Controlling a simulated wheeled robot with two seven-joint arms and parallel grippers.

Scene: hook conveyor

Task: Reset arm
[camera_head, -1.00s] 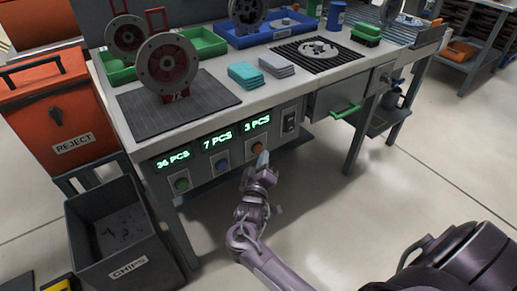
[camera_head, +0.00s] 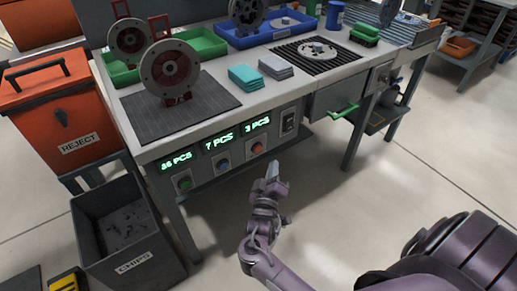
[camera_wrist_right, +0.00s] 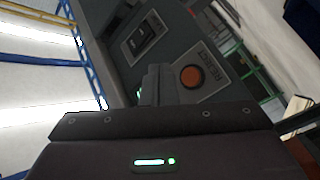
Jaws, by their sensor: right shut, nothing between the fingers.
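My right gripper (camera_head: 272,172) is shut and empty in the head view. It hangs in front of the workbench, below and a little right of the button panel, apart from it. In the right wrist view its fingers (camera_wrist_right: 158,86) are together, with an orange button (camera_wrist_right: 191,76) on the grey panel beyond them. The same orange button (camera_head: 257,149) sits under the "3 PCS" display in the head view. My left gripper is not in view.
The workbench (camera_head: 222,112) carries a dark mat, red-hubbed wheels, cloth stacks and green and blue trays. The orange reject bin (camera_head: 62,110) and the grey chips bin (camera_head: 130,262) stand at left.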

